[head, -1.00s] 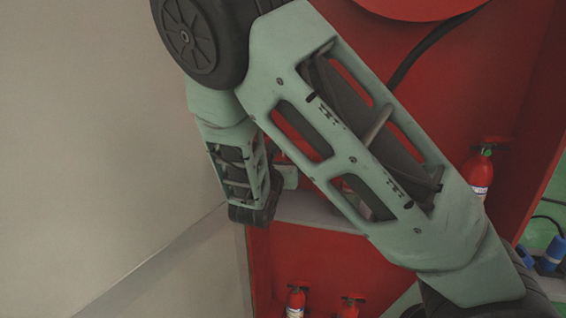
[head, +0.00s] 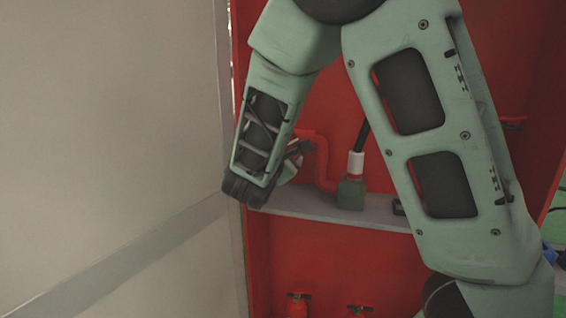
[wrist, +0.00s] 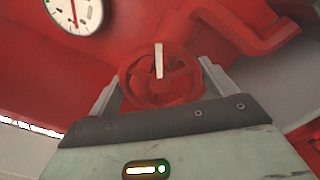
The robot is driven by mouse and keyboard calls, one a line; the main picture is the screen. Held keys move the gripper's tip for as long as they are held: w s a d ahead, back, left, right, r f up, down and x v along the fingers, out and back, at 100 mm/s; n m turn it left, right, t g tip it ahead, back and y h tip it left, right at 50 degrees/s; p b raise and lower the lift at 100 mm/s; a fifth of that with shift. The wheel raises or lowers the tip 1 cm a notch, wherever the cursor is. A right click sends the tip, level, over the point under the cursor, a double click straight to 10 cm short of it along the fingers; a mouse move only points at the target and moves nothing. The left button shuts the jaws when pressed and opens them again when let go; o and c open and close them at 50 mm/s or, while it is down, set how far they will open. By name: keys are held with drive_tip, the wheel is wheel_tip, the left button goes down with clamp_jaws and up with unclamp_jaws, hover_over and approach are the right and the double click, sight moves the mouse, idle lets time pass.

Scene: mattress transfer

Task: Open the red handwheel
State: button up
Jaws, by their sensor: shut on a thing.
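The red handwheel (wrist: 150,92) sits in the middle of the wrist view, with a white bar standing upright across its upper half. My gripper (wrist: 158,72) has one finger on each side of the wheel's rim and is shut on it. In the head view, the end of my gripper (head: 300,150) shows only partly beside my forearm, in front of the red cabinet. The handwheel cannot be made out there.
A round white gauge (wrist: 72,12) is at the upper left in the wrist view, and a red pipe (wrist: 250,38) bends at the upper right. A grey shelf (head: 310,207) crosses the red cabinet (head: 330,255). Red extinguishers (head: 298,305) stand below. A pale wall (head: 110,120) fills the left.

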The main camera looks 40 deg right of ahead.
drive_tip(key=m+b, duration=0.2)
drive_tip(key=b, duration=0.1)
drive_tip(key=f+m+b, duration=0.1)
drive_tip(key=b, duration=0.2)
drive_tip(key=shift+m, duration=0.4)
drive_tip(key=m+b, duration=0.3)
drive_tip(key=b, duration=0.4)
drive_tip(key=shift+f+m+b, duration=0.1)
drive_tip(key=shift+m+b, duration=0.2)
drive_tip(key=m+b, duration=0.3)
drive_tip(key=b, duration=0.3)
drive_tip(key=m+b, duration=0.1)
drive_tip(key=b, duration=0.2)
drive_tip(key=shift+r+m+b, duration=0.4)
drive_tip(key=shift+r, duration=0.1)
drive_tip(key=o, duration=0.9)
drive_tip(key=shift+c, duration=0.2)
drive_tip(key=shift+a, duration=0.1)
drive_tip(key=p+v, duration=0.3)
drive_tip(key=v, duration=1.4)
drive_tip(key=shift+s, duration=0.2)
